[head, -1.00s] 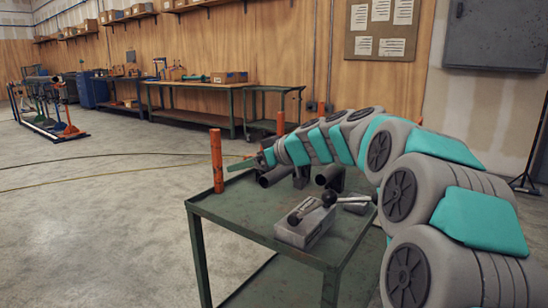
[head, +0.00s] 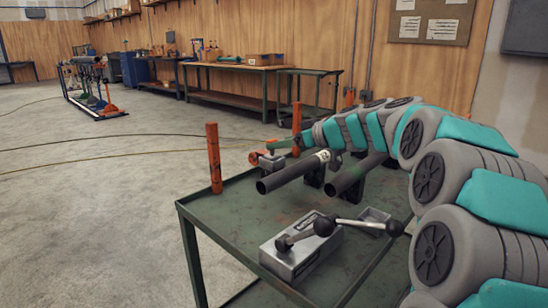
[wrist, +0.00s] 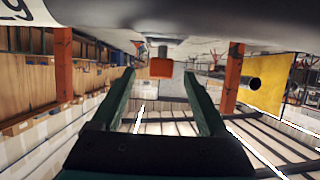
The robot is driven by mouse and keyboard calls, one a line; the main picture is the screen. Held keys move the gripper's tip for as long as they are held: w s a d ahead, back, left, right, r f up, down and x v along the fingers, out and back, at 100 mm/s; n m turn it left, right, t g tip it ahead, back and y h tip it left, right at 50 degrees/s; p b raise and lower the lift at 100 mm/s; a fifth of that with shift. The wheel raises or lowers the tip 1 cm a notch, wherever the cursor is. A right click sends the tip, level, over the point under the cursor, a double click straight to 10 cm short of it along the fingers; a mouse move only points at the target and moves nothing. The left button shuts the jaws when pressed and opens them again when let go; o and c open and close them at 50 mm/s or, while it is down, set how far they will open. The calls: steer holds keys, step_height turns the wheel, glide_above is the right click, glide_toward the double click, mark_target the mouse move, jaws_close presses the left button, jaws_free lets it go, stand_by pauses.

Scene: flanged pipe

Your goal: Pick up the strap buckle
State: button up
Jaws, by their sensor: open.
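A small orange-and-grey piece (head: 268,161), which looks like the strap buckle, shows at the far edge of the green cart in the head view. My gripper (head: 280,146) is above and beside it there, partly hidden behind the pipes and my arm. In the wrist view my gripper (wrist: 160,78) is open, its two green fingers apart. An orange block (wrist: 161,68) on a grey stem, apparently the buckle, shows between the fingertips. I cannot tell how far ahead it is or whether it touches them; nothing is gripped.
Two dark pipes (head: 293,172) lie on supports on the green cart (head: 225,205). An orange post (head: 213,158) stands at its corner. A grey box (head: 300,252) and a ball-ended lever (head: 345,223) are near its front. Open floor (head: 80,210) lies to the left.

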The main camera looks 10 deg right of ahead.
mark_target(272, 140)
steer(key=x, duration=0.2)
steer(key=p+x, duration=0.1)
steer(key=shift+w+a+r, duration=0.15)
steer(key=shift+w+a, duration=0.15)
steer(key=shift+a, duration=0.05)
steer(key=shift+w+a+f, duration=0.2)
steer(key=shift+w+a, duration=0.05)
steer(key=shift+w, duration=0.1)
jaws_close()
